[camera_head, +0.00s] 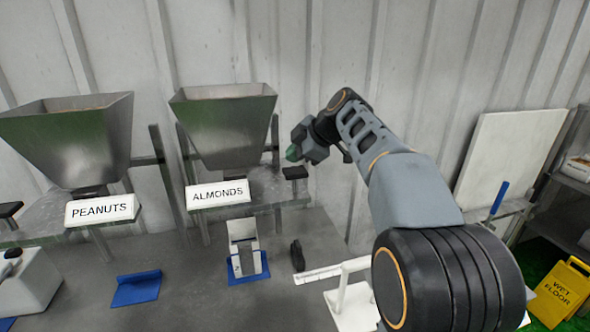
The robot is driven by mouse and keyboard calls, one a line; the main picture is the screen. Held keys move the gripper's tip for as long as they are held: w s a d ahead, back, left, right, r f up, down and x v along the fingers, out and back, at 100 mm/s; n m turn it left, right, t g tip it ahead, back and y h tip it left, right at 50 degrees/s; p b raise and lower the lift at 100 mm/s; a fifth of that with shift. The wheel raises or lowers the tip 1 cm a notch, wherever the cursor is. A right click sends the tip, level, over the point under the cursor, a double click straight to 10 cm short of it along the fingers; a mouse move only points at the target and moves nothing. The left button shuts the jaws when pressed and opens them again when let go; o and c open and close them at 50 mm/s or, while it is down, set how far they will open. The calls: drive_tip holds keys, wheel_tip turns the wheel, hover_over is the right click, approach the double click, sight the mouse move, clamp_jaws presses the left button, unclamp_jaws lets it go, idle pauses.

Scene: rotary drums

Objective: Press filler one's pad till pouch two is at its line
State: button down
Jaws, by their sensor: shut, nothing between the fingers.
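Two metal hopper fillers stand against the wall, one labelled PEANUTS (70,140) and one labelled ALMONDS (222,125). No numbers show on them. A black pad (295,172) sits on a bracket at the right of the almonds filler, and another black pad (10,209) is at the far left edge. A pale pouch (243,240) stands on a blue mat below the almonds filler; its fill and line are too small to read. My gripper (293,153) is shut and empty, close above the right pad; I cannot tell whether they touch.
An empty blue mat (137,288) lies below the peanuts filler. A white machine (28,284) is at the left. A small black object (297,255), a white strip (318,273) and a white stand (350,300) are on the bench. A yellow wet-floor sign (560,291) stands at right.

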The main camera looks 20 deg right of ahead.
sight(295, 171)
drive_tip(key=shift+r+p, duration=1.4)
drive_tip(key=shift+r, duration=0.85)
drive_tip(key=s+f+m+g+h, duration=0.2)
drive_tip(key=s+f+m+h, duration=0.4)
drive_tip(key=s+f+m, duration=1.1)
drive_tip(key=s+f, duration=0.3)
drive_tip(key=s, duration=0.4)
drive_tip(key=shift+s+f, duration=0.2)
drive_tip(key=shift+f, duration=0.2)
drive_tip(key=shift+d+r+m, duration=0.1)
drive_tip(key=shift+d+m, duration=0.05)
drive_tip(key=shift+m, duration=0.15)
